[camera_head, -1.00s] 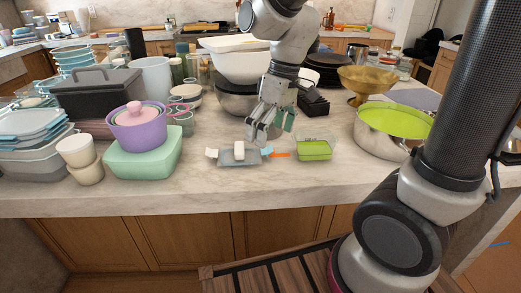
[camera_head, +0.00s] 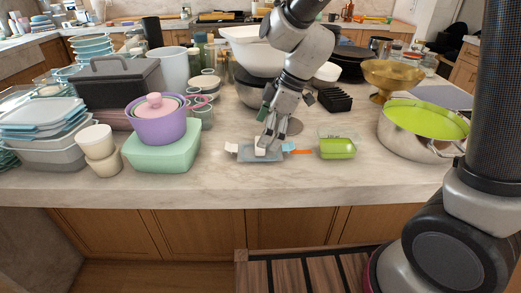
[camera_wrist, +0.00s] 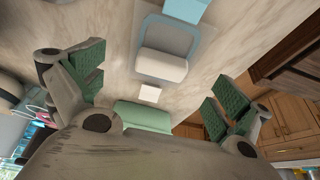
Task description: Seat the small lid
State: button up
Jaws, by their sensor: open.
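A flat grey-blue tray or lid (camera_head: 270,158) lies on the counter; which piece is the small lid I cannot tell. It shows a light-blue rim in the wrist view (camera_wrist: 139,40). A white block (camera_head: 260,145) sits on it and shows whole in the wrist view (camera_wrist: 160,65). A pale tab (camera_head: 232,148) lies at its left and a cyan tab (camera_head: 289,147) at its right. My gripper (camera_head: 270,140) is over the tray, partly hiding it.
A lime-green box (camera_head: 338,148) and an orange strip (camera_head: 301,152) lie to the right. A mint bin (camera_head: 160,158) with a purple pot (camera_head: 158,130) stands left, beside cream cups (camera_head: 97,148). A steel pot (camera_head: 415,140) stands at the right. The front counter strip is clear.

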jog(key=x, duration=0.4)
jog(key=shift+s+a, duration=0.1)
jog(key=c, duration=1)
